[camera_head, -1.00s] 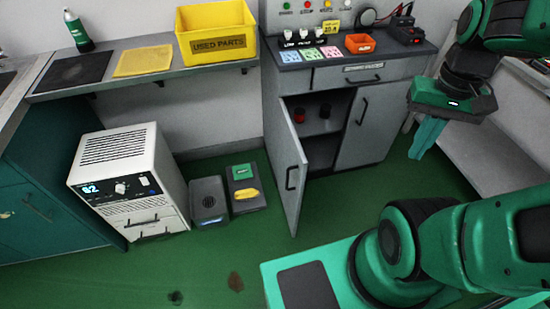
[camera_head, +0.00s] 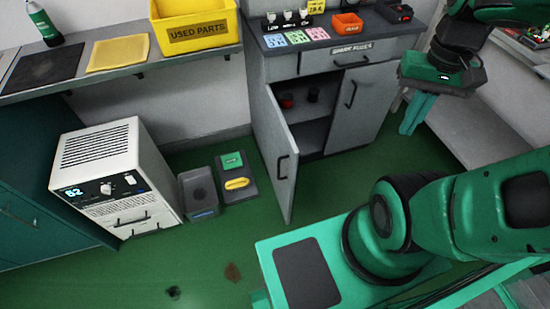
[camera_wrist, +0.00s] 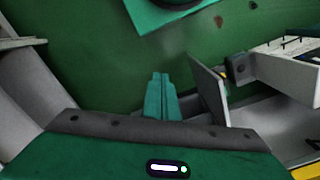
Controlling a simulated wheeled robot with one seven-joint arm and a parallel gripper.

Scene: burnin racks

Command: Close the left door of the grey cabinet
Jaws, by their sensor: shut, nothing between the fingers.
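The grey cabinet (camera_head: 345,68) stands at the back, right of centre in the head view. Its left door (camera_head: 283,168) is swung wide open toward the room, with a dark bar handle near its free edge. The right door (camera_head: 357,108) is shut. The open door also shows edge-on in the wrist view (camera_wrist: 207,92), just right of the fingers. My gripper (camera_head: 407,131) is to the right of the cabinet, fingers pointing down, shut and empty. In the wrist view, its fingers (camera_wrist: 160,76) are together and show no contact with the door.
Red and dark items stand inside the cabinet. A white instrument box (camera_head: 112,178) and grey bins (camera_head: 198,193) stand on the floor at left. A yellow crate (camera_head: 197,30) is on the shelf. A light bench (camera_head: 462,123) is right of my gripper. Green floor before the door is clear.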

